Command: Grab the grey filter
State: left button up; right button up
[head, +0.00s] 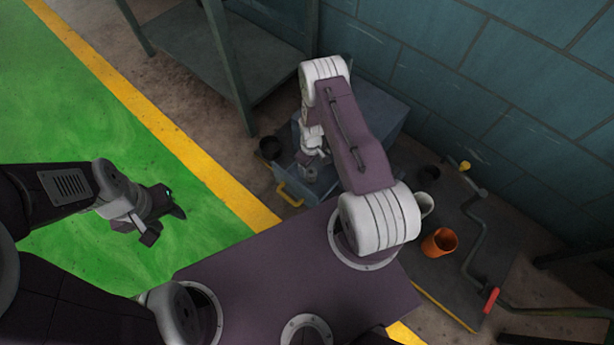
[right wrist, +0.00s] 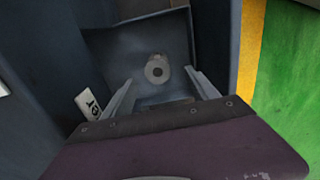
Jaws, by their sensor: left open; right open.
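The grey filter (right wrist: 157,69) is a small grey cylinder with a pale round centre. It sits inside an open blue-grey drawer (right wrist: 178,32). In the head view the filter (head: 309,174) shows just below my right gripper (head: 313,155). In the right wrist view my right gripper (right wrist: 159,80) is open, pointing into the drawer, with one finger to each side of the filter's line. Whether either finger touches it cannot be told. My left gripper (head: 165,223) is open and empty over the green floor, far from the drawer.
The drawer has a yellow handle (head: 289,194) and belongs to a blue-grey cabinet (head: 378,108) by the wall. A black cup (head: 269,148) stands beside it. An orange cup (head: 439,242) and a crank with a red grip (head: 490,300) are at the right. A metal shelf (head: 205,45) stands behind.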

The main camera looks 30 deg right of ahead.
aim_at(311, 172)
notch_tip(311, 172, down, 4)
jog(key=b, duration=0.2)
jog(key=shift+b, duration=0.4)
jog(key=f+b, duration=0.4)
jog(key=f, duration=0.1)
jog(key=shift+w+d+f, duration=0.1)
jog(key=shift+w+d, duration=0.05)
jog(key=shift+d, duration=0.05)
jog(key=shift+r, duration=0.2)
grip_shut()
